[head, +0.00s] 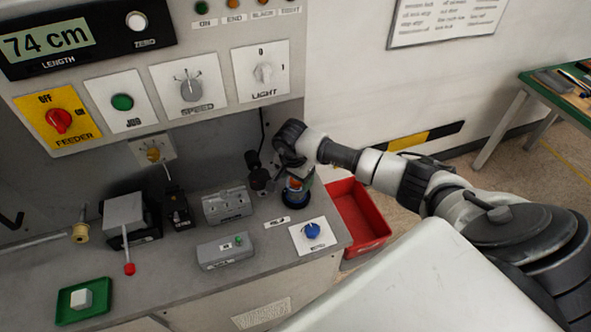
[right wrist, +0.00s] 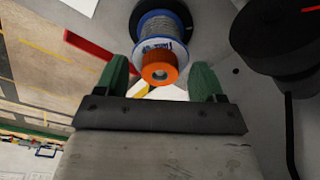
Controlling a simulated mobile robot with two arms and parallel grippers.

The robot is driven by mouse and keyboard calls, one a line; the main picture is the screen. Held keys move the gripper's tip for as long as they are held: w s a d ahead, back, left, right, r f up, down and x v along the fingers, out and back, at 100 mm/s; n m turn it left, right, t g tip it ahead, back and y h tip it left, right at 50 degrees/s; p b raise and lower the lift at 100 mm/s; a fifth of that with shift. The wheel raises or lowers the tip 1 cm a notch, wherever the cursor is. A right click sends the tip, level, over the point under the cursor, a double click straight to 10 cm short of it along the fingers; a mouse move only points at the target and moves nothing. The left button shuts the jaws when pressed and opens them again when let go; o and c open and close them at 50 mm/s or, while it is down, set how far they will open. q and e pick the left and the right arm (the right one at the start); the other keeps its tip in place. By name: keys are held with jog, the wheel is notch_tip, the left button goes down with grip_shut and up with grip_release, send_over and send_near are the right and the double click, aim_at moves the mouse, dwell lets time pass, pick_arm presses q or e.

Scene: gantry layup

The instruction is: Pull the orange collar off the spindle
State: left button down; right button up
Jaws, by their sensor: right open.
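The orange collar (right wrist: 160,68) sits at the end of the spindle, in front of a spool wound with grey wire (right wrist: 160,24), in the right wrist view. In the head view the orange collar (head: 295,184) shows small and partly covered below my right gripper. My right gripper (right wrist: 160,82) is open, with one green finger on each side of the collar and visible gaps between. I cannot tell how far the fingertips reach along it. Most of the spindle is hidden by the spool and collar. My left gripper is not in view.
A red bin (head: 362,222) stands on the floor right of the grey bench (head: 170,285). A blue knob (head: 312,230) and grey blocks (head: 228,204) are on the bench nearby. A dark round part (right wrist: 275,35) is close to the right finger in the wrist view.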

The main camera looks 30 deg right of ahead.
jog(key=c, duration=1.1)
jog(key=shift+c, duration=0.2)
jog(key=shift+r+p, duration=0.7)
jog(key=shift+r, duration=0.85)
jog(key=shift+r+p, duration=0.85)
jog(key=shift+r, duration=0.9)
